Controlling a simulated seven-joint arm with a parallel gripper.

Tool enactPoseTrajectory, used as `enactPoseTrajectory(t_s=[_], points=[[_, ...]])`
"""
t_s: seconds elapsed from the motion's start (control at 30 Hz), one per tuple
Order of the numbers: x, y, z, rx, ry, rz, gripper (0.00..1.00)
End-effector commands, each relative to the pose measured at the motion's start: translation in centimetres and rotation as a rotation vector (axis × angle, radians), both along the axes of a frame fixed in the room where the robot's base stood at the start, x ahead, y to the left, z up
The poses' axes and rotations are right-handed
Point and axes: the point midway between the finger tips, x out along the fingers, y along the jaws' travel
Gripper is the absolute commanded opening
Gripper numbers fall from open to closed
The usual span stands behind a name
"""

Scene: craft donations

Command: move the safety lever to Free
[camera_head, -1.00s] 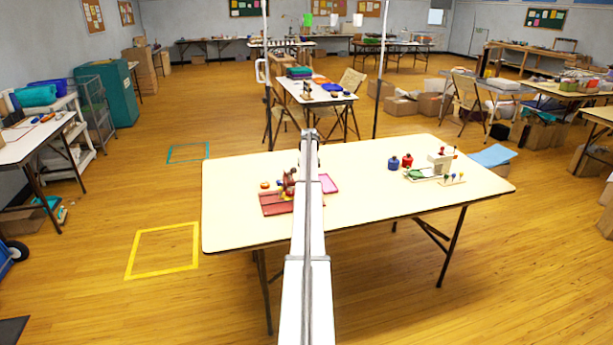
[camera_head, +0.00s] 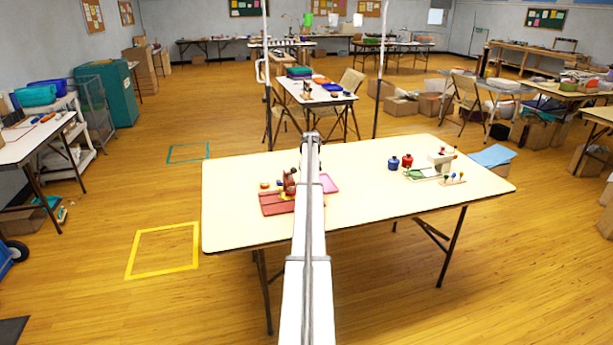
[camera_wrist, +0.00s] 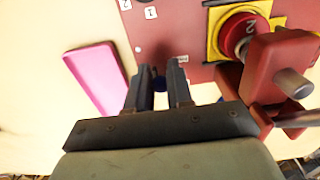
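A red device stands on a red base plate (camera_head: 277,203), on the left half of the near table. In the wrist view, the base plate (camera_wrist: 170,30) carries small white labels, and a red knob (camera_wrist: 238,33) sits on a yellow plate. The red upright body (camera_wrist: 280,65) is at the right. My gripper (camera_wrist: 161,70) points at the base plate's edge, its two dark fingers a little apart. I cannot make out a safety lever or the word Free. In the head view, my arm hides the gripper.
A pink tray (camera_wrist: 95,75) lies left of my gripper in the wrist view, and it also shows in the head view (camera_head: 328,184). The table's front is clear.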

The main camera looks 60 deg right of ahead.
Motion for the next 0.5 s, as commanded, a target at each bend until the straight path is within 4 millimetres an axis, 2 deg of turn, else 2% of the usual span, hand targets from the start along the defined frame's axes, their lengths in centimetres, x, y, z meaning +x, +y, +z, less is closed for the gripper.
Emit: enactPoseTrajectory(t_s=[0.03,0.2,0.5], points=[[-0.06,0.1,-0.04,0.001,0.001,0.0,0.26],[-0.01,0.03,-0.01,0.0,0.0,0.0,0.41],[0.03,-0.04,0.15,-0.001,-0.001,0.0,0.41]])
